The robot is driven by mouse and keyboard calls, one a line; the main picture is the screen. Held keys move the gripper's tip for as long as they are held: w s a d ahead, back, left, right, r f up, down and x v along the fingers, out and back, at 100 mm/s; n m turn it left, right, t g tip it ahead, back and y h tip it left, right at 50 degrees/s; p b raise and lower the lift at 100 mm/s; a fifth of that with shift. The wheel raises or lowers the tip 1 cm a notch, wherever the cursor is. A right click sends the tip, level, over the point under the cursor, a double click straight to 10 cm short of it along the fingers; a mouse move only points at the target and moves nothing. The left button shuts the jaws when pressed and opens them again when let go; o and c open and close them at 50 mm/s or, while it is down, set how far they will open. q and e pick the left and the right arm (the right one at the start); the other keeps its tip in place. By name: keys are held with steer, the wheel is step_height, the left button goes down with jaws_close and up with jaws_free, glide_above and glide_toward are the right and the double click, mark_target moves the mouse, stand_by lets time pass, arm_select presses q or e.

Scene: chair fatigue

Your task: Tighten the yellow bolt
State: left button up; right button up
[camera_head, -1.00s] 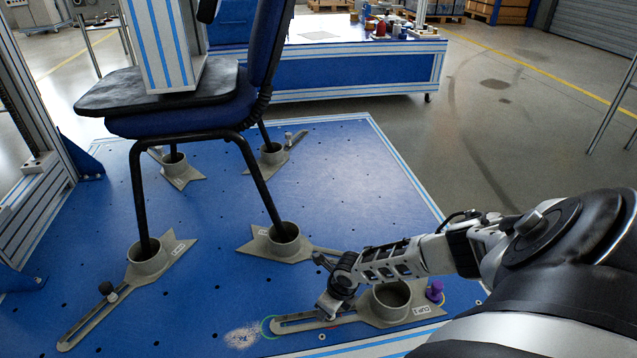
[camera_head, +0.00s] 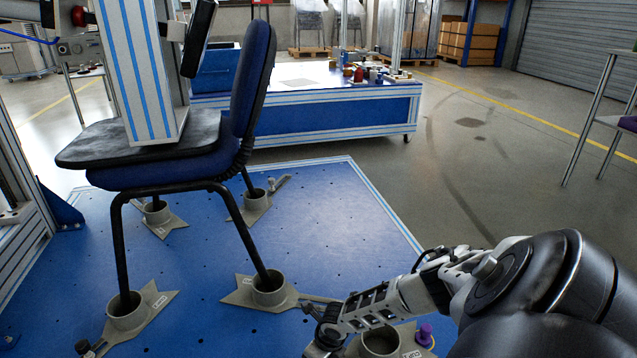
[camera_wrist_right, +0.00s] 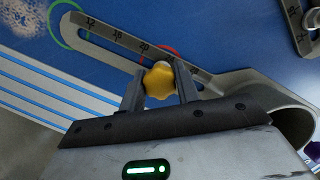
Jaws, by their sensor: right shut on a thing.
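The yellow bolt (camera_wrist_right: 159,80) has a lobed knob head and sits at the slot of a grey slotted clamp (camera_wrist_right: 100,36) in the right wrist view. My right gripper (camera_wrist_right: 160,88) is shut on the yellow knob, one finger on each side. In the head view, my right gripper (camera_head: 322,342) is low near the bottom edge, beside the clamp's round cup (camera_head: 381,342). The yellow bolt is hidden there by the gripper. The slot arm carries engraved numbers. My left gripper is in neither view.
A purple knob (camera_head: 425,334) stands right of the cup. A dark blue chair (camera_head: 170,172) has its legs in several grey cups on the blue plate (camera_head: 335,215). Another clamp (camera_head: 268,288) lies just behind my right gripper. A blue workbench (camera_head: 300,122) stands behind.

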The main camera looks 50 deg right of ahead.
steer(key=shift+a+r+m+p, duration=0.1)
steer(key=shift+m+p, duration=0.35)
steer(key=shift+m, duration=0.45)
steer(key=shift+m+h, duration=0.3)
steer(key=shift+m, duration=0.1)
steer(key=o, duration=1)
